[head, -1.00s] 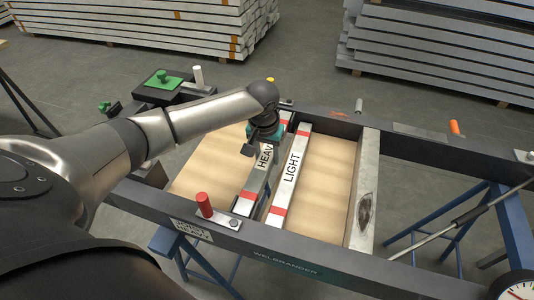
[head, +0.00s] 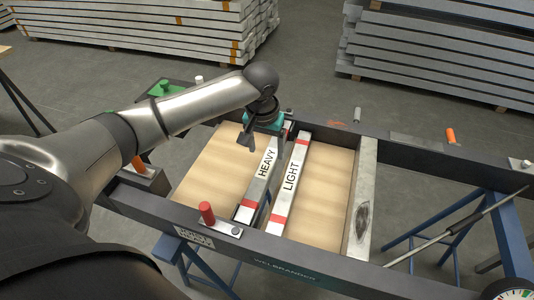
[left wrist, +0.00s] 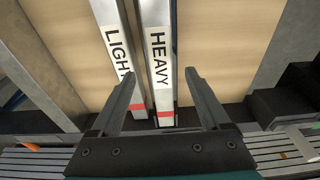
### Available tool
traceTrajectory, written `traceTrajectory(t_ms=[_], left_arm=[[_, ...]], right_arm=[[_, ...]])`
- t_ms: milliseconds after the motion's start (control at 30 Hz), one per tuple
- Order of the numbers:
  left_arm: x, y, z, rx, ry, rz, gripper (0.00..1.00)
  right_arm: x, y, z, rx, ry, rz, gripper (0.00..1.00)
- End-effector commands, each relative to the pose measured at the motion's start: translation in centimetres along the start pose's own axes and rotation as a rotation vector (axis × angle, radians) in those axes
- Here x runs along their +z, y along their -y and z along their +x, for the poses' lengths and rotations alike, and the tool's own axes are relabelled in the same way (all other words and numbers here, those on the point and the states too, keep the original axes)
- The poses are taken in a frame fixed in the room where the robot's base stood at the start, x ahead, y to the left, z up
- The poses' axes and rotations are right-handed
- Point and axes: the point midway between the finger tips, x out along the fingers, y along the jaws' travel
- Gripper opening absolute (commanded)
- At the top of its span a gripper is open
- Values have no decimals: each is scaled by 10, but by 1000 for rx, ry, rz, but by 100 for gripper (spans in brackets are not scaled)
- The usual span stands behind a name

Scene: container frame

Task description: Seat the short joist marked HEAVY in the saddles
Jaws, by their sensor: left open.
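The HEAVY joist (head: 256,184) is a grey bar with a white label and red end bands. It lies inside the dark frame, its near end by the front rail; in the left wrist view its label (left wrist: 158,58) reads clearly. The LIGHT joist (head: 288,184) lies close on its right. My left gripper (head: 247,143) is over the far part of the HEAVY joist, slightly to its left. I cannot make out saddles clearly. My right gripper is not in view.
The dark frame (head: 330,262) stands on blue trestles. A red knob (head: 207,212) rises from its front rail. A grey crossbeam (head: 362,200) bounds the wooden board on the right. Bare board (head: 215,170) lies left of the HEAVY joist. Stacked beams (head: 440,50) stand behind.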

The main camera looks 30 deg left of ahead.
Motion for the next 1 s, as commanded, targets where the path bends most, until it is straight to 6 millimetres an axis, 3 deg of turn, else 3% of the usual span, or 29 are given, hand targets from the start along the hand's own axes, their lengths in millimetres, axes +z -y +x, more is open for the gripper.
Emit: traceTrajectory(t_ms=[100, 300, 1000], left_arm=[[-1, 0, -25, 0, -3, 2, 80], [0, 0, -44, 0, 0, -1, 80], [0, 0, -46, 0, 0, 0, 80]], right_arm=[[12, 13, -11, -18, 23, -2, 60], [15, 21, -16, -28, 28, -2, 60], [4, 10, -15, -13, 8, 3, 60]])
